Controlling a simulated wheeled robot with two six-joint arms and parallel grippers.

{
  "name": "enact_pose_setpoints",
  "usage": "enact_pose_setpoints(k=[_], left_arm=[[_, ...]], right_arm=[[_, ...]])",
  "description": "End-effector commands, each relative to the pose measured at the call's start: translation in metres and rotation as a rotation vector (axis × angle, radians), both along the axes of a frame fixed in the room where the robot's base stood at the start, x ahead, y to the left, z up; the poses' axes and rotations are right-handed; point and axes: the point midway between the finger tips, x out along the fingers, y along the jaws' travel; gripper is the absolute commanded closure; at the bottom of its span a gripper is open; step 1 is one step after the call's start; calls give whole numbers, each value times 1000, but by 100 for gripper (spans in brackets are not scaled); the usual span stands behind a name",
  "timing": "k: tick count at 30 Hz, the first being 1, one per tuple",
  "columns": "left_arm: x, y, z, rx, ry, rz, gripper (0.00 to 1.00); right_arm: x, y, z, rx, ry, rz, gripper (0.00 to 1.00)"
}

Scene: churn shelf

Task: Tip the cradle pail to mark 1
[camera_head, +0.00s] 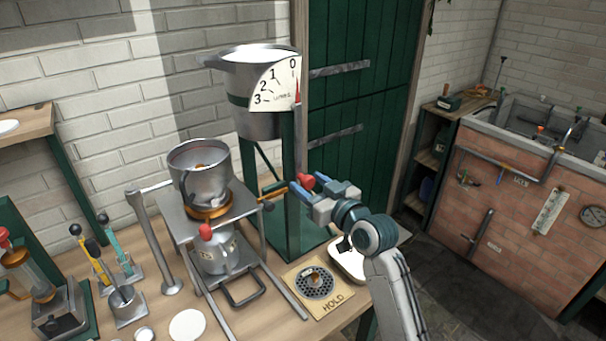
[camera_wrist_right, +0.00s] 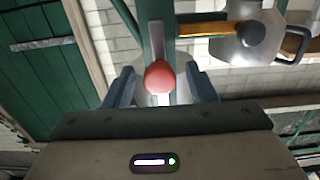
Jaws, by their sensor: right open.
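The cradle pail (camera_head: 250,75) is a grey metal pail with pale liquid, upright on a green stand (camera_head: 291,215). Its white dial (camera_head: 276,86) carries marks 0 to 3, and the red pointer (camera_head: 297,93) is at 0. A red knob (camera_head: 305,181) sits low beside the stand. My right gripper (camera_head: 309,185) is open with its blue fingers around the knob; the knob (camera_wrist_right: 160,77) shows between the two fingers in the wrist view, with a gap on each side. How the knob joins the pail is hidden. My left gripper is out of view.
A metal funnel pot (camera_head: 201,163) on a frame stands left of the pail, above a small jug (camera_head: 222,253). A HOLD plate (camera_head: 318,283) with a drain and a white dish (camera_head: 350,262) lie below my right arm. Tools crowd the bench's left.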

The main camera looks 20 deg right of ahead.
Motion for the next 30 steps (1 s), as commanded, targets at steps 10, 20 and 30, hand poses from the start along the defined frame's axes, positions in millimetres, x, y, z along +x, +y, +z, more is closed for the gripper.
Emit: enact_pose_setpoints(k=[10, 20, 30], left_arm=[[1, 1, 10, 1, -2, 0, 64], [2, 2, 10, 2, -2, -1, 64], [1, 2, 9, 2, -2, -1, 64]], right_arm=[[28, 11, 0, -1, 1, 0, 49], [28, 10, -1, -1, 1, 0, 69], [29, 9, -1, -6, -1, 0, 100]])
